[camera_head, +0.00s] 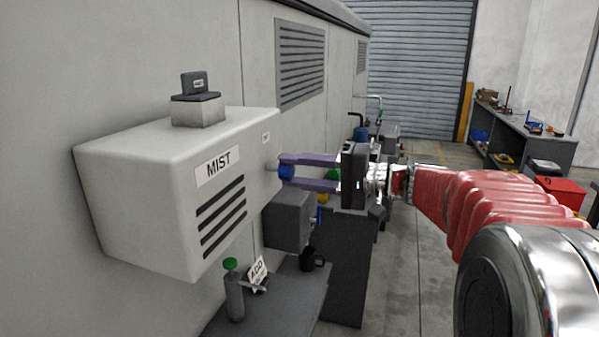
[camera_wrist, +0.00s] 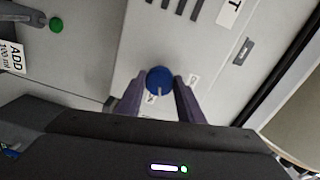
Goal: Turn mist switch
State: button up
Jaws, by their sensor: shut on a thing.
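The white mist box (camera_head: 130,200) is on the wall at the left in the head view, with a MIST label and dark vent slots. Its blue switch knob (camera_head: 287,171) is on the box's right-hand face. In the wrist view the round blue knob (camera_wrist: 159,80) shows a pale pointer mark toward the bottom of the picture. My gripper (camera_head: 292,172) reaches in from the right, its two purple fingers on either side of the knob and shut on it. The fingers also show in the wrist view (camera_wrist: 158,95). They cover part of the knob's sides.
Below the box is a dark shelf (camera_head: 285,298) with a green-capped bottle (camera_head: 234,290), a black mug (camera_head: 311,259) and an ADD sign (camera_head: 258,270). A grey box (camera_head: 288,220) sits just under my gripper. A workbench (camera_head: 520,150) stands far right, beyond open floor.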

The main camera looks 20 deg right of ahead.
jog(key=shift+a+f+m, duration=0.1)
jog(key=shift+f+m, duration=0.05)
jog(key=shift+m, duration=1.85)
jog(key=o, duration=1.1)
jog(key=shift+c, duration=0.2)
jog(key=shift+d, duration=0.2)
jog(key=shift+s+d, duration=0.15)
jog(key=shift+d, duration=0.1)
jog(key=v, duration=1.3)
